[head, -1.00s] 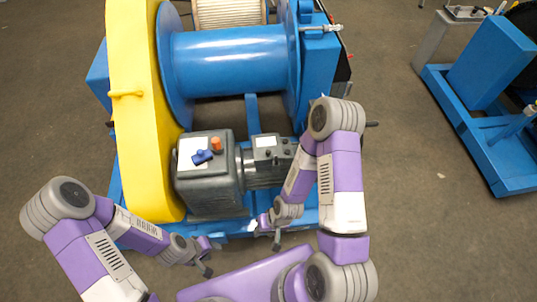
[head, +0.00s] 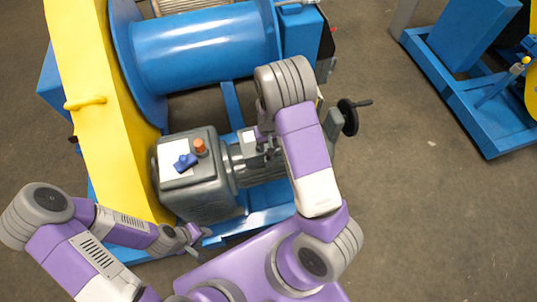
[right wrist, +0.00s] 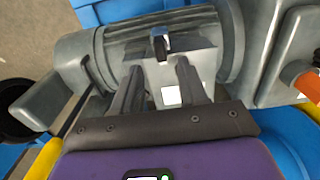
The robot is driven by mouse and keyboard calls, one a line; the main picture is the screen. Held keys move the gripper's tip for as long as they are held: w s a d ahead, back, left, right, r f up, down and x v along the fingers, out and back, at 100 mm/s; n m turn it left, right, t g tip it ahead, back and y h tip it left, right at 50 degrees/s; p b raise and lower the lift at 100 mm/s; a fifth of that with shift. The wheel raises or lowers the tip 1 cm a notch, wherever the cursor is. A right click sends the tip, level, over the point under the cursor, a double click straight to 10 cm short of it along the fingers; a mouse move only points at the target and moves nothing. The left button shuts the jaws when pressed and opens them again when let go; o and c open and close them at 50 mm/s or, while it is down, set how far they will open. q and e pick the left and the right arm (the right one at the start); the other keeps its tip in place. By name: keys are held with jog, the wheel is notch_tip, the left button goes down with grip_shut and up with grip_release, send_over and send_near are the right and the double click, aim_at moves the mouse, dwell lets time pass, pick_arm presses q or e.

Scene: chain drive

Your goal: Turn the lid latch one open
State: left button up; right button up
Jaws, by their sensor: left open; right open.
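The grey motor (head: 262,172) has a terminal box with a lid, and the lid (right wrist: 200,62) shows in the right wrist view. A small dark latch with a light front (right wrist: 160,44) stands near its far edge. My right gripper (right wrist: 160,68) is open and empty, its fingers over the lid; the latch shows beyond and between the fingertips, with no clear contact. In the head view my right arm partly hides the box. My left gripper (head: 198,242) is open and empty, low in front of the blue frame.
The gearbox (head: 195,180) beside the motor carries an orange cap (head: 199,146) and a blue part (head: 186,162). A yellow guard (head: 95,120) and blue drum (head: 205,50) stand around. A black handwheel (head: 348,116) is at right. Open floor lies farther right.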

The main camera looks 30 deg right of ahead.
notch_tip(320, 180, down, 7)
jog(key=shift+r+b, duration=0.2)
jog(key=shift+b, duration=0.85)
grip_shut()
